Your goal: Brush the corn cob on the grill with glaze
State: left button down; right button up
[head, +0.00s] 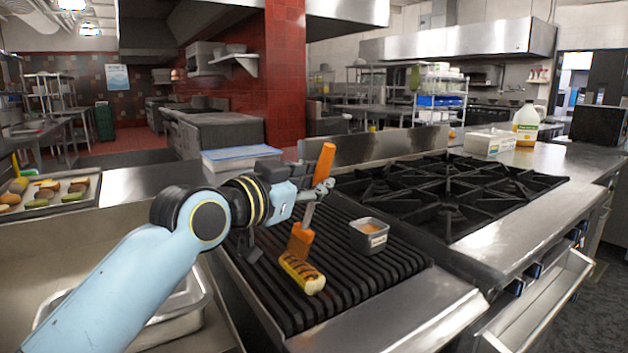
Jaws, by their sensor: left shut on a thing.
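The corn cob (302,274) lies on the ribbed black grill (365,283), yellow with dark char marks. A brush (301,238) with an orange handle end and an orange head is held upright, slightly tilted. Its head is at the far end of the cob and seems to touch it. My left gripper (318,190) is shut on the brush's shaft, above the grill. A small metal cup (369,236) with brownish glaze and a label on its front stands on the grill, right of the brush. My right gripper is not in view.
A black burner stove (450,190) adjoins the grill on the right. A tray of vegetables (48,192) is at the far left. A blue-lidded container (241,156) stands behind my arm. A white box (490,142) and a jug (526,125) stand at the back right.

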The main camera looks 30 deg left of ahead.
pick_arm(q)
jog(key=shift+f, duration=0.35)
dwell(0.5)
dwell(0.3)
jog(key=shift+a, duration=0.15)
jog(key=shift+w+a, duration=0.2)
jog(key=shift+a, duration=0.55)
jog(key=shift+s+d+f, duration=0.1)
jog(key=shift+s+d, duration=0.15)
jog(key=shift+d, duration=0.7)
jog(key=shift+s+d, duration=0.2)
jog(key=shift+d, duration=0.7)
